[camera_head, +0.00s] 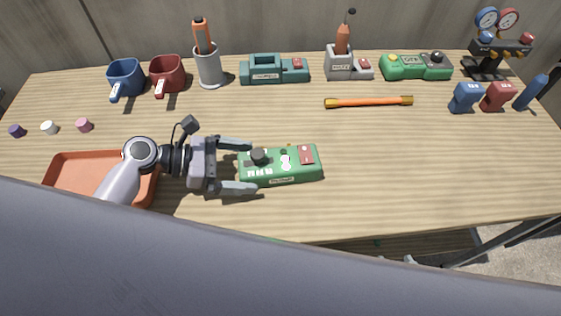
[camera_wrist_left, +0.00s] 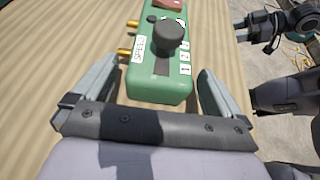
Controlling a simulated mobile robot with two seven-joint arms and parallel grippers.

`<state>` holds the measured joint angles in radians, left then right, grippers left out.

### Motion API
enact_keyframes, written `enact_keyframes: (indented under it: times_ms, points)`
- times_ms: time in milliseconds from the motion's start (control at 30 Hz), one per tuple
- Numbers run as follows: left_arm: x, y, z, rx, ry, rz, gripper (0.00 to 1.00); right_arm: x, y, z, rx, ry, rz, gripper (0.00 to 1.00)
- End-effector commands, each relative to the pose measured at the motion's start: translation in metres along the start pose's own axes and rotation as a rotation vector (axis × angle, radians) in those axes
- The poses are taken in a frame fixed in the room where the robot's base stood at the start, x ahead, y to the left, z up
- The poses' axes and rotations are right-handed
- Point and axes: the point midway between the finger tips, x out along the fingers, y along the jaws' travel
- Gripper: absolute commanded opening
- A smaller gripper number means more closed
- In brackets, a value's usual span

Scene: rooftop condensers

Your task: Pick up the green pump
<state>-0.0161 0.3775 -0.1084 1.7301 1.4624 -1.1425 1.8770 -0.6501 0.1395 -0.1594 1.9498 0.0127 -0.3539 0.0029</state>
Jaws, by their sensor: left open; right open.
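A green pump (camera_head: 299,168), a box with a black knob, a red switch patch and white labels, lies near the front middle of the table. In the left wrist view its green body (camera_wrist_left: 150,86) shows brass fittings on its left side. My left gripper (camera_head: 252,165) is open at its left end, with one finger on each side of that end. In the left wrist view the open fingers (camera_wrist_left: 158,70) stand apart from its sides. My right gripper (camera_wrist_left: 246,28) shows at the upper right of the left wrist view, open, off the table.
Another green unit (camera_head: 415,67) and a teal one (camera_head: 274,70) stand along the back. An orange tray (camera_head: 62,172) lies under my left arm. An orange bar (camera_head: 369,102) lies behind the pump. The table right of the pump is clear.

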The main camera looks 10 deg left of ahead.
Motion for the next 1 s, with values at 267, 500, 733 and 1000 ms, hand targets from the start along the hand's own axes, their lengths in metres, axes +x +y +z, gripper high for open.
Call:
enact_keyframes:
  times_ms: [267, 500, 733, 1000]
  points:
    - [0.040, -0.001, 0.002, 0.001, -0.001, 0.000, 1.00, 0.001, 0.000, 0.002, 0.000, -0.001, 0.000, 0.53]
    - [0.045, 0.000, 0.002, 0.002, 0.000, 0.001, 1.00, 0.001, 0.000, 0.002, 0.000, -0.001, 0.000, 0.53]
    - [0.044, -0.001, 0.002, 0.002, 0.001, 0.001, 0.45, 0.001, 0.000, 0.002, 0.000, -0.001, 0.000, 0.53]
    - [0.044, 0.000, 0.004, 0.004, -0.004, 0.003, 0.23, 0.001, 0.000, 0.001, 0.000, -0.001, 0.000, 0.53]
